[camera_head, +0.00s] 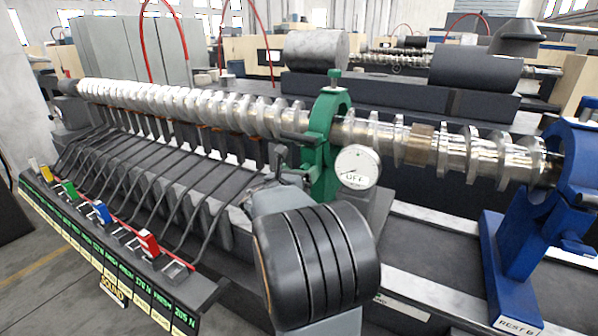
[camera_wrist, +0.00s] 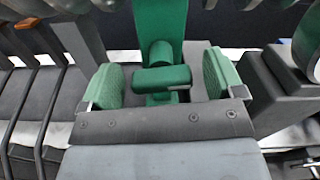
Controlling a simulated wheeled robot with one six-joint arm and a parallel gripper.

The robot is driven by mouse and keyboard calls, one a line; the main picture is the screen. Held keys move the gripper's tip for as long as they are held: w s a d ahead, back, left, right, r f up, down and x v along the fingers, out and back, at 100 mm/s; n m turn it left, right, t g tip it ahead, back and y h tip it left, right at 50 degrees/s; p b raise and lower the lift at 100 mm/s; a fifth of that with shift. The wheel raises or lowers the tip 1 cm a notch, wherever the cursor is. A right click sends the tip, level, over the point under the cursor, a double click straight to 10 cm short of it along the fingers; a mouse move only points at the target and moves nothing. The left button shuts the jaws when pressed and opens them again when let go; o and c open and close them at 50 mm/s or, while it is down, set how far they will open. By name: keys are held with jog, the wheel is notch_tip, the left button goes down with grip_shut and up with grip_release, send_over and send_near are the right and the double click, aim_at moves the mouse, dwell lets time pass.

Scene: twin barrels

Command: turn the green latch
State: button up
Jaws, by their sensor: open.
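The green latch (camera_wrist: 162,78) shows in the wrist view as a short horizontal bar in front of a round green boss on the green stand (camera_wrist: 160,18). My gripper (camera_wrist: 164,88) is open, with one green-padded finger left of the latch and the other right of it. Gaps show between the latch and both pads. In the head view the green stand (camera_head: 322,150) rings the long metal screw shaft. My arm and wrist hide part of the stand's lower front there, and the fingertips are hard to make out.
The screw shaft (camera_head: 200,100) runs across the bench to a blue stand (camera_head: 520,250) at the right. A round "OFF" dial (camera_head: 357,167) is close to the right of my wrist. Several dark bent rods (camera_head: 150,185) and a panel with coloured switches (camera_head: 100,212) lie left.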

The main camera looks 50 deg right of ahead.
jog(key=shift+d, duration=0.3)
jog(key=c, duration=0.9)
jog(key=m+b, duration=0.1)
jog(key=b, duration=0.1)
jog(key=shift+f+b, duration=0.25)
jog(key=shift+b, duration=0.1)
jog(key=shift+m+b, duration=0.4)
jog(key=shift+b, duration=0.05)
jog(key=shift+r, duration=0.25)
jog(key=o, duration=0.9)
